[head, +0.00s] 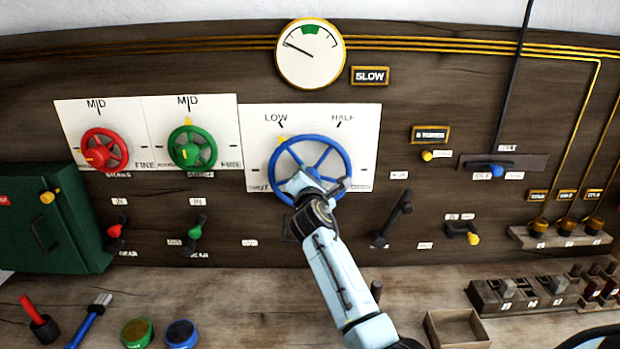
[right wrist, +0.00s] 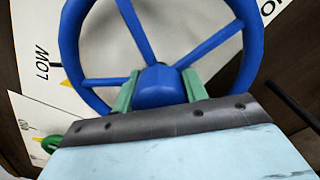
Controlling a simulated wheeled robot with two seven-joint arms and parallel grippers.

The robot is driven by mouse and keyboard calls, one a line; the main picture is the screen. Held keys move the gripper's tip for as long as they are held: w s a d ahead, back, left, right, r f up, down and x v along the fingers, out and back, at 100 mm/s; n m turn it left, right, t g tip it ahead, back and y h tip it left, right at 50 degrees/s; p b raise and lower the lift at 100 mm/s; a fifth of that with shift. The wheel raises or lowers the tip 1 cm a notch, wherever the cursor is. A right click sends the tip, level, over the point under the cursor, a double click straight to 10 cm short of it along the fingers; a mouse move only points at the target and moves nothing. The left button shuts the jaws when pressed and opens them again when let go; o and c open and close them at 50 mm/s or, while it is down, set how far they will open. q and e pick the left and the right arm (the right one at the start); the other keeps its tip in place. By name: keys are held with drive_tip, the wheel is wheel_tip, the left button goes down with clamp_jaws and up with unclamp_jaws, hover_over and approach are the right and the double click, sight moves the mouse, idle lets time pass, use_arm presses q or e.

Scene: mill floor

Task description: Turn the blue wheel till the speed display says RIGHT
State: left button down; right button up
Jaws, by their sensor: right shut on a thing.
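The blue wheel (head: 344,157) is on a white panel in the middle of the wall. Its yellow pointer (head: 281,140) is by the LOW mark. My right gripper (head: 302,181) is shut on the wheel's hub. In the right wrist view, the green fingers of the gripper (right wrist: 157,90) sit on either side of the blue hub, and the blue wheel's rim (right wrist: 70,45) rises beyond. The speed display (head: 369,76) reads SLOW. The round gauge (head: 310,60) above has its needle to the left of its green band. My left gripper is not in view.
A red wheel (head: 105,150) and a green wheel (head: 192,148) are at the left. A black lever (head: 393,220) stands right of my arm. A green box (head: 50,225) juts out at the left. The bench below holds pots, a wooden tray (head: 458,329) and blocks.

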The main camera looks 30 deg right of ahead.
drive_tip(key=shift+m, duration=0.6)
drive_tip(key=o, duration=1)
drive_tip(key=shift+s+a, duration=0.1)
drive_tip(key=shift+s, duration=0.05)
drive_tip(key=v, duration=1.3)
